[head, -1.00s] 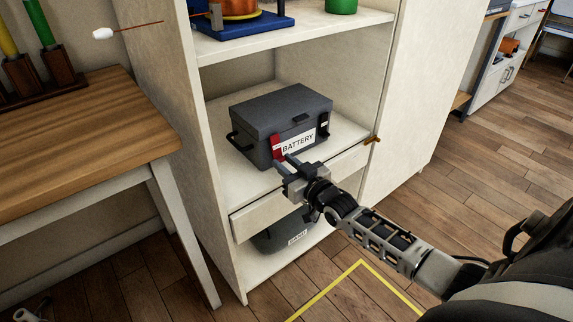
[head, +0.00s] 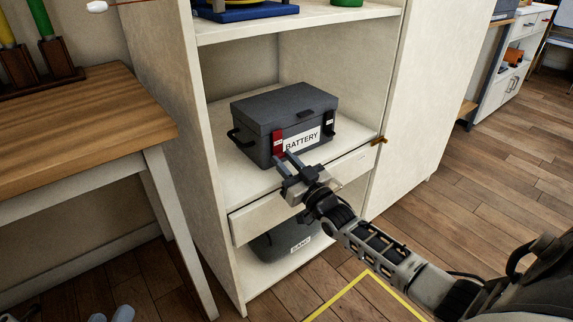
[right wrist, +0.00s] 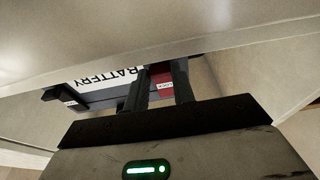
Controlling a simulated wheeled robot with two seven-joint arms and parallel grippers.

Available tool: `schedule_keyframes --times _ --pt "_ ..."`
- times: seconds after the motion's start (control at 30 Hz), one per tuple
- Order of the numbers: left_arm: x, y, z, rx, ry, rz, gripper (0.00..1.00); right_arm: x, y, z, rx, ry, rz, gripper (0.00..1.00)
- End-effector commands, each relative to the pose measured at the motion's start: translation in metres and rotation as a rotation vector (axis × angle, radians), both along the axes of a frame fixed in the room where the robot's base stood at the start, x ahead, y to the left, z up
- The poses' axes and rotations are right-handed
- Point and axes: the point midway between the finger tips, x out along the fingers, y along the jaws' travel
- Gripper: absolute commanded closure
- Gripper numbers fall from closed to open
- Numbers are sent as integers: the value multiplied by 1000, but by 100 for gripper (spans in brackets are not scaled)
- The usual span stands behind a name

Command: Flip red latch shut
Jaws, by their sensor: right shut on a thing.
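A grey box with a white BATTERY label (head: 301,140) stands on the middle cubby shelf with its lid down. The red latch (head: 278,143) is at the left of its front face, roughly upright against it. It also shows in the right wrist view (right wrist: 162,80), between the fingers. My right gripper (head: 284,156) reaches the box front from below and is shut on the red latch; the fingers partly hide it. My left gripper (head: 110,315) shows only as pale tips at the bottom left edge, mostly cut off.
A black latch (head: 330,120) is at the right of the box front. The cubby's side walls and a drawer front (head: 250,219) lie close to my right gripper. A grey bin (head: 270,247) stands on the shelf below. A wooden table (head: 80,150) stands at left.

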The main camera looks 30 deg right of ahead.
Motion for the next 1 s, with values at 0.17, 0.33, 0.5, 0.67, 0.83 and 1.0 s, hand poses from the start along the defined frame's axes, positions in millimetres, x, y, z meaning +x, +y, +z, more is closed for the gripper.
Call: schedule_keyframes --times 0.17,0.33,0.5,0.67,0.83,1.0 --pt "0 0 0 2 1 0 64 0 0 0 1 -1 0 53" --pt "0 0 -1 3 1 0 64 0 0 0 1 0 0 53" --pt "1 1 3 13 -2 3 64 -9 0 -2 1 4 0 53" --pt "2 3 8 56 -5 11 64 -39 -2 -8 1 6 -1 53" --pt "0 6 -1 123 19 16 64 -80 -5 -17 2 7 0 53" --pt "-2 9 -9 186 33 14 64 -117 -7 -27 1 5 -1 53"
